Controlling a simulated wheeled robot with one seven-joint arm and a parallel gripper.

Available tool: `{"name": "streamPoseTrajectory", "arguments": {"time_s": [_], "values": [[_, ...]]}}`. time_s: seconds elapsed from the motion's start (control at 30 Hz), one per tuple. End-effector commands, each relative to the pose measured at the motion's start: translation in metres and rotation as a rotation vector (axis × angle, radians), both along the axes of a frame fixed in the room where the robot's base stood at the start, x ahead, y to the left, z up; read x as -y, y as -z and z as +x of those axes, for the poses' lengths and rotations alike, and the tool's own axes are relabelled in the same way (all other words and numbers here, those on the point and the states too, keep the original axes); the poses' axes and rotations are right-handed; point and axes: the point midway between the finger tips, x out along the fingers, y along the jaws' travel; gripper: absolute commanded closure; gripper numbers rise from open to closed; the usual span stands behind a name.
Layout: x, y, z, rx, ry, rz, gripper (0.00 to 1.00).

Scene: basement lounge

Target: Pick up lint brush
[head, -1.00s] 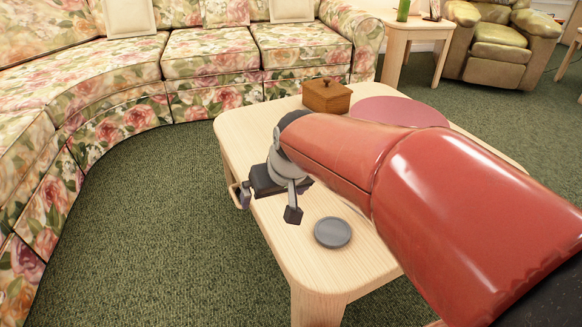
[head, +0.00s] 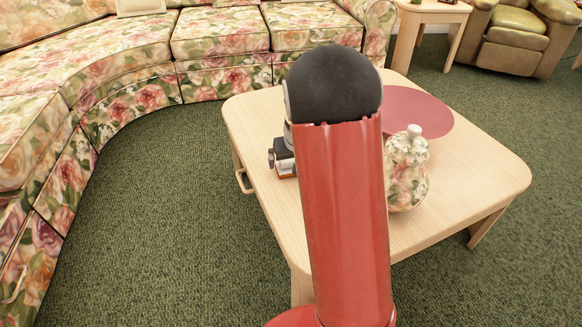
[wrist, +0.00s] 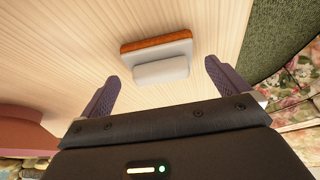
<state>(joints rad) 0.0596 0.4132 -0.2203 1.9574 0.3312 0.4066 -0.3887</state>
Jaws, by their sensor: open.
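A small block with an orange-brown wooden edge and a pale grey body, which looks like the lint brush (wrist: 158,46), lies on the pale wooden table in the wrist view. It sits ahead of my gripper (wrist: 161,73), roughly between the two open dark fingers and apart from them. In the head view my gripper (head: 281,158) is over the left part of the table, mostly hidden by my red arm. A small brown strip shows just below it, but I cannot tell whether it is the brush.
The table (head: 470,165) bears a floral lidded jar (head: 407,180) and a dark pink round mat (head: 420,108), right of my arm. A floral sofa (head: 120,60) curves behind and left. Green carpet (head: 170,220) is clear on the left.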

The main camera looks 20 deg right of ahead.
Motion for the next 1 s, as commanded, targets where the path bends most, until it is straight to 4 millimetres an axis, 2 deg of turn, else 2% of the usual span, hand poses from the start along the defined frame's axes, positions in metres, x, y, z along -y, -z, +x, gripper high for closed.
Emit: {"name": "streamPoseTrajectory", "arguments": {"time_s": [0.1,0.2,0.47,0.77,1.0], "values": [[0.001,0.017,0.007,-0.003,0.001,0.001,0.00],[0.001,0.024,0.011,-0.001,0.001,0.001,0.00],[0.001,0.024,0.011,0.000,0.000,0.000,0.01],[0.001,0.024,0.011,0.000,0.000,0.000,0.41],[0.001,0.023,0.011,0.000,0.000,0.000,0.42]]}}
